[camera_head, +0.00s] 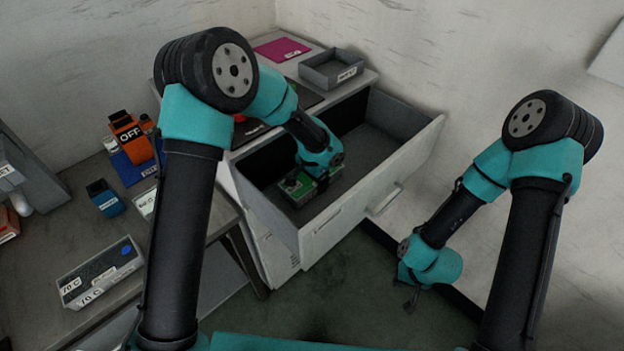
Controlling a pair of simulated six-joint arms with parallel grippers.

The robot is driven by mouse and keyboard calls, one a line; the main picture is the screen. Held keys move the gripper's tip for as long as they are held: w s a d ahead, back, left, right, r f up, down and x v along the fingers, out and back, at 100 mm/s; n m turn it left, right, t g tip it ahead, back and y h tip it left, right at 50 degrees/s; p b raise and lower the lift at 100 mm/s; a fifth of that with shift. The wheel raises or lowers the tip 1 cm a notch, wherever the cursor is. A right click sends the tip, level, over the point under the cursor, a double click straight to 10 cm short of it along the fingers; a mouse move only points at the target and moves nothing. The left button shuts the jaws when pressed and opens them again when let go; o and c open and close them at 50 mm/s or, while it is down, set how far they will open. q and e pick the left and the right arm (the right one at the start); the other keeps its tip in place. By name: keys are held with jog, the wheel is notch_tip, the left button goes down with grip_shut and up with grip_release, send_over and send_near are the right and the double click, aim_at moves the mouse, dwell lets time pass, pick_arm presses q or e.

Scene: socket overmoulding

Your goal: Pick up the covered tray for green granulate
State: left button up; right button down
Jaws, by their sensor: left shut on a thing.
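A small box with green on its top (292,188), apparently the covered tray for green granulate, is inside the open drawer (345,207) near its front left. My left gripper (309,180) reaches down into the drawer and is shut on this box. The wrist hides part of the box and the fingertips. I cannot tell whether the box touches the drawer floor. My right gripper (410,300) hangs low at the right over the floor, away from the drawer; its fingers are small and dark.
The drawer walls surround my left gripper. On the cabinet top are a grey open tray (332,68) and a magenta sheet (281,50). The left bench holds an orange "OFF" device (130,138), a blue box (105,198) and a grey temperature unit (100,272). The drawer's far right part is empty.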

pick_arm(q)
jog(key=shift+r, duration=0.15)
notch_tip(320, 180, up, 28)
dwell(0.5)
